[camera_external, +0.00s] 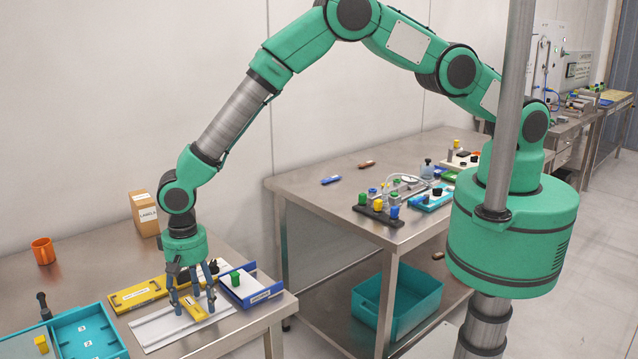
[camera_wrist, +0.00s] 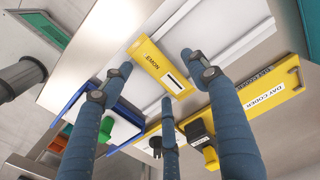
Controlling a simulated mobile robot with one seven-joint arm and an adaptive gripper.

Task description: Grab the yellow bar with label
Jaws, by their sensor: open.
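The yellow bar with a white label and dark lettering (camera_wrist: 160,66) lies on a pale grooved tray; it also shows in the external view (camera_external: 194,309). My gripper (camera_wrist: 160,77), with three blue fingers, is open and points down over the bar. In the wrist view two fingertips are on either side of the bar and the third is near its long edge. In the external view my gripper (camera_external: 192,302) is low over the tray, with the fingers partly hiding the bar. Whether any finger touches it, I cannot tell.
The pale tray (camera_external: 152,331) lies near the table's front edge. A longer yellow holder (camera_external: 138,294) lies behind it. A blue-edged tray (camera_external: 262,296) with a green block (camera_external: 235,279) is close at right. A teal bin (camera_external: 88,334) is at left, and a cardboard box (camera_external: 146,214) is behind.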

